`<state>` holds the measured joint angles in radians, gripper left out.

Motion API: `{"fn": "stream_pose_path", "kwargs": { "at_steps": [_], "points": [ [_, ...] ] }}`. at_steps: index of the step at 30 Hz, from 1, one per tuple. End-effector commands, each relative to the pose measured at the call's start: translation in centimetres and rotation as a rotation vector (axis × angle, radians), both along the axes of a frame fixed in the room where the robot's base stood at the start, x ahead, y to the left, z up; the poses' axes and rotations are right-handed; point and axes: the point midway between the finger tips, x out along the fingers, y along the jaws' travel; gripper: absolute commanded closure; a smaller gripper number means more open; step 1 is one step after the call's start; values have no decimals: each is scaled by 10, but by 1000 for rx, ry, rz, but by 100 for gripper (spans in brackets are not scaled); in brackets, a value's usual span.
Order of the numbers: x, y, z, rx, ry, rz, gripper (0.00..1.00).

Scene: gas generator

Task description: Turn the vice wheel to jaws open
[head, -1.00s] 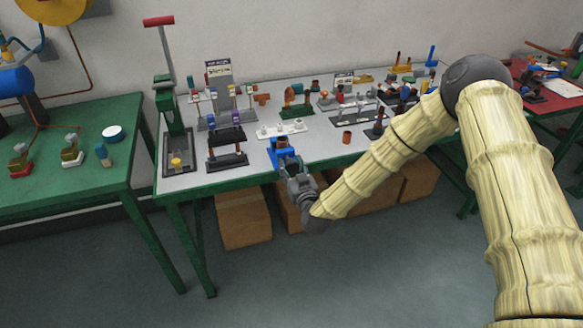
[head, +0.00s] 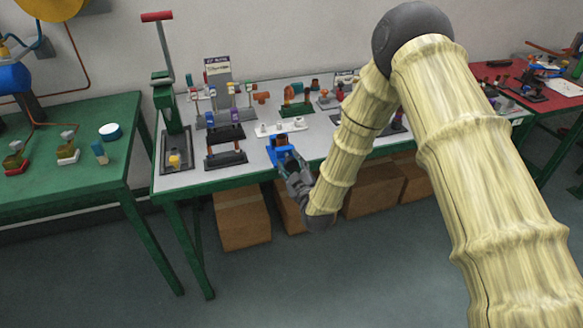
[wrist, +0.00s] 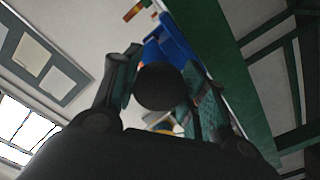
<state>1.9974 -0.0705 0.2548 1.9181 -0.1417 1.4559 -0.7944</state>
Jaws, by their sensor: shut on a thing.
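The blue vice (head: 280,148) stands at the front edge of the grey-topped table, and it also shows as a blue body in the wrist view (wrist: 172,48). My gripper (head: 289,164) is at the front of the vice, below its blue body. In the wrist view my gripper (wrist: 165,92) has its two fingers on either side of a dark round piece, the vice wheel (wrist: 160,87), and is shut on it. The vice's jaws are too small to make out, so I cannot tell how far apart they are.
The grey table (head: 262,166) holds a green press (head: 165,100) and several small fittings behind the vice. A green table (head: 95,170) stands at the left and a red one (head: 560,103) at the right. Cardboard boxes (head: 243,222) sit underneath. The front floor is clear.

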Motion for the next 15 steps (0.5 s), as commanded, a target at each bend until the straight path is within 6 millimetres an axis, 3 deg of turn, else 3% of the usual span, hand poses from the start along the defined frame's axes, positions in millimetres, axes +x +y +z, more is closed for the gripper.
{"fn": "stream_pose_path", "kwargs": {
  "at_steps": [15],
  "points": [
    [0, -1, 0, -174, -56, -1, 81]
  ]
}}
